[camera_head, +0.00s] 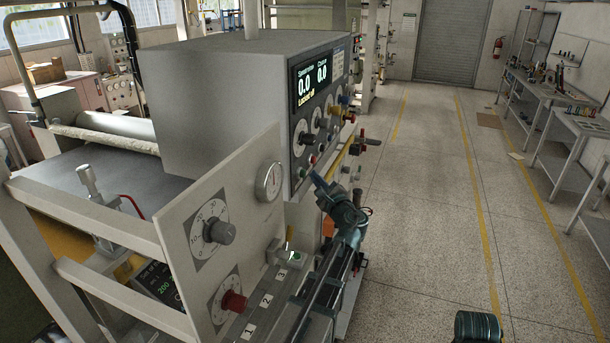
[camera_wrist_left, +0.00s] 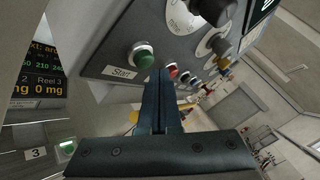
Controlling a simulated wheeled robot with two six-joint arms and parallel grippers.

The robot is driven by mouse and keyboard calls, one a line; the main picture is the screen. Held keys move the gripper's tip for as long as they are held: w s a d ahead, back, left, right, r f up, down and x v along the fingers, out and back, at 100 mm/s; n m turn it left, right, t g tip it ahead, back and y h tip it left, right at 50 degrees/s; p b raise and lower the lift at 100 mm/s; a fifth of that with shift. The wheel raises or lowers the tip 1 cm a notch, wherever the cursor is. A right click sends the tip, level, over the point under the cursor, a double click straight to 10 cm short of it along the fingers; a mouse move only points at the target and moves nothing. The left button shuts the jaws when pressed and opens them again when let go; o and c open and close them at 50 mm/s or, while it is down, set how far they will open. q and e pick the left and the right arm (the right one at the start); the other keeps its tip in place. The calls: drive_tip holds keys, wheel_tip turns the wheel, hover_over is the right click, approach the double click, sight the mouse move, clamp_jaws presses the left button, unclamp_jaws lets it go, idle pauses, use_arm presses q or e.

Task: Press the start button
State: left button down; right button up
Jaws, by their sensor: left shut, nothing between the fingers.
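The start button is a round green button in a metal ring. In the left wrist view, the start button (camera_wrist_left: 143,59) sits on the grey panel above a white "Start" label (camera_wrist_left: 122,73). In the left wrist view, the closed fingers (camera_wrist_left: 161,78) point just right of and below the button. Contact cannot be told.
The panel carries a lit display (camera_head: 313,82), dials, knobs and a red button (camera_wrist_left: 173,71) near the green one. A plate with a gauge (camera_head: 269,181) and knobs stands left of my left arm. A separate green button (camera_head: 295,256) sits lower. The floor (camera_head: 430,220) at right is clear.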

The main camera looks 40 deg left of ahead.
use_arm(q)
drive_tip(key=shift+d, duration=0.1)
drive_tip(key=d, duration=0.2)
drive_tip(key=w+d, duration=0.1)
drive_tip(key=d, duration=0.1)
drive_tip(key=shift+w+d, duration=0.1)
drive_tip(key=shift+d, duration=0.3)
idle(0.9)
drive_tip(key=s+d+f+n+g+h+b, duration=0.25)
drive_tip(key=s+d+f, duration=0.2)
drive_tip(key=f, duration=0.35)
drive_tip(key=s+d+f+n+g+h+b, duration=0.1)
drive_tip(key=s+d+f+n+h+b, duration=0.2)
drive_tip(key=d+f, duration=0.45)
drive_tip(key=s+d+f+n+g+h+b, duration=0.2)
drive_tip(key=s+d+f+n+b, duration=0.15)
drive_tip(key=f, duration=0.65)
drive_tip(key=s+d+f+n+g+h+b, duration=0.1)
drive_tip(key=s+d+f+g+h+b, duration=0.1)
drive_tip(key=s+d+f, duration=0.5)
drive_tip(key=s+d+f+g+h+b, duration=0.2)
drive_tip(key=s+d+f+h+b, duration=0.2)
drive_tip(key=s+d, duration=0.4)
drive_tip(key=d+f+h, duration=0.1)
drive_tip(key=d+f, duration=0.1)
drive_tip(key=d, duration=0.2)
drive_tip(key=shift+s+d+f+n+g+b, duration=0.15)
drive_tip(key=shift+s+f+n+g+b, duration=0.2)
drive_tip(key=shift+f+n+b, duration=0.05)
